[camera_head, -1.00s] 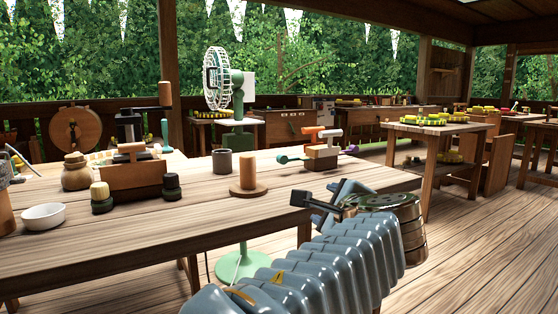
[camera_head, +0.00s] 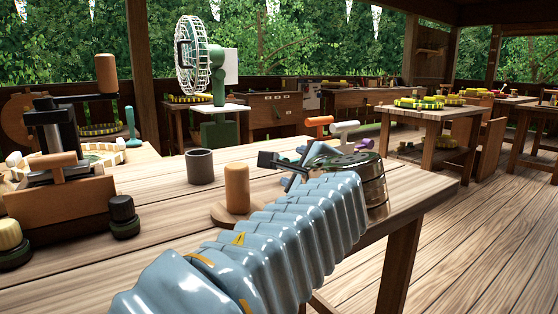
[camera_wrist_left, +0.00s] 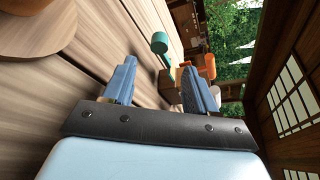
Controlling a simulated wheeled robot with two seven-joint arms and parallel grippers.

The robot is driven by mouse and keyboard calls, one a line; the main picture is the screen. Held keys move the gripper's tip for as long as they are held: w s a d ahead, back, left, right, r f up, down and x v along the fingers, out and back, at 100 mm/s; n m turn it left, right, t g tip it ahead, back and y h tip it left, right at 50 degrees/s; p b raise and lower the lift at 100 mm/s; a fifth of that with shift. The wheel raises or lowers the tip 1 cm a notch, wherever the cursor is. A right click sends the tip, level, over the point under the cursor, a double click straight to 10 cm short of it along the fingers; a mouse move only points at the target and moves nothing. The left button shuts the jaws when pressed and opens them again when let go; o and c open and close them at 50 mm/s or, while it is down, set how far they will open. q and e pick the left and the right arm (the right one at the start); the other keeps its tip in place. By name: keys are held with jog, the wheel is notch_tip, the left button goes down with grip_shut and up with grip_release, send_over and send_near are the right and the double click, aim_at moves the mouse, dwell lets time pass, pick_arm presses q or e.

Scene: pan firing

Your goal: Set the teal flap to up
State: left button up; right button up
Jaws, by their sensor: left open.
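In the left wrist view the teal flap (camera_wrist_left: 159,43) shows as a round teal end on a short stem beside a wooden block (camera_wrist_left: 167,80). It lies beyond the gap between my left gripper's fingers (camera_wrist_left: 157,68), apart from them. An orange handle (camera_wrist_left: 206,63) shows behind the right finger. In the head view my left gripper (camera_head: 289,167) is open and empty over the table, in front of the block's orange handle (camera_head: 319,121) and white handle (camera_head: 345,127). My gripper and arm hide the teal flap there. My right gripper is not in view.
A wooden peg on a round base (camera_head: 236,184) stands close to my left arm. A grey cup (camera_head: 200,166) is behind it. A wooden box (camera_head: 65,205) and dark knobs (camera_head: 123,214) stand at left. A purple piece (camera_head: 365,143) lies near the handles.

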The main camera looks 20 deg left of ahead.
aim_at(295, 160)
pick_arm(q)
jog(key=p+x, duration=0.1)
jog(key=x, duration=1)
jog(key=shift+w+a, duration=0.2)
grip_shut()
